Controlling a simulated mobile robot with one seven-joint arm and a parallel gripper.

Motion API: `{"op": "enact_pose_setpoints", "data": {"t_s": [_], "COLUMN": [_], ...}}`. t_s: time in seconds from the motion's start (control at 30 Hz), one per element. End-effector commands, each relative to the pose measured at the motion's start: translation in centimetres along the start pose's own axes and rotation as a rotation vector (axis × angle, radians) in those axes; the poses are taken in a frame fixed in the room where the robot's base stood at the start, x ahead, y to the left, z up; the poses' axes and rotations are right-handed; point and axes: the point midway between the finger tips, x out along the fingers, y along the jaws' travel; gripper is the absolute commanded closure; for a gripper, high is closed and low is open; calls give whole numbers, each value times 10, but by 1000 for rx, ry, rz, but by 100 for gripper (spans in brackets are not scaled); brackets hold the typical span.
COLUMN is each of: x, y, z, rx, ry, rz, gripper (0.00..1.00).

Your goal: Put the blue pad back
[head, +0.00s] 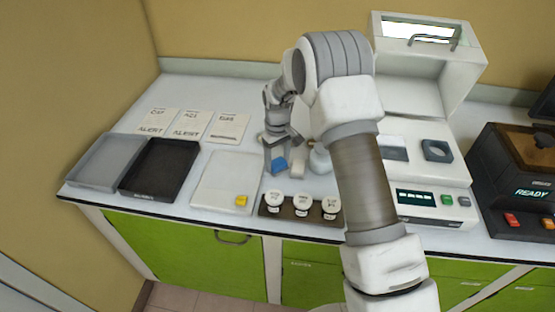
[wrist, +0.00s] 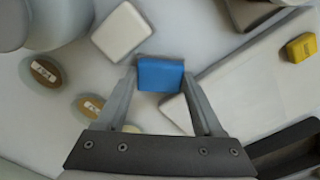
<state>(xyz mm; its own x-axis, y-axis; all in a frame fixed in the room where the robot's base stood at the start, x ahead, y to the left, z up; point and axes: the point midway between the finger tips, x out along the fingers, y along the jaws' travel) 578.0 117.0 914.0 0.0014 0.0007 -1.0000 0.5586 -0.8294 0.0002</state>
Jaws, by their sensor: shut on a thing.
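The blue pad (head: 279,166) is a small block between the fingers of my gripper (head: 281,161), close above or at the counter behind the jar rack. In the wrist view the blue pad (wrist: 160,73) sits between the fingertips of my gripper (wrist: 159,80), which is shut on it. I cannot tell whether the pad touches the counter. A white pad (wrist: 121,32) lies apart from it, beside the gripper. A yellow pad (head: 241,200) rests on the front right corner of a pale flat tray (head: 215,175); it also shows in the wrist view (wrist: 301,47).
A dark rack (head: 288,212) with three white-lidded jars stands at the front edge. A black tray (head: 158,168) and a grey tray (head: 105,160) are at left, with three printed cards (head: 194,124) behind. A white instrument (head: 428,175) and a dark device (head: 510,180) stand at right.

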Motion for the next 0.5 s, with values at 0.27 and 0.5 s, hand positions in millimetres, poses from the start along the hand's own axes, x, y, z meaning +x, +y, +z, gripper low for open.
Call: {"op": "enact_pose_setpoints", "data": {"t_s": [0.27,0.5], "x": [2,-3], "y": [0,0], "z": [0,0], "rx": [0,0], "ry": [0,0], "rz": [0,0], "gripper": [19,19]}}
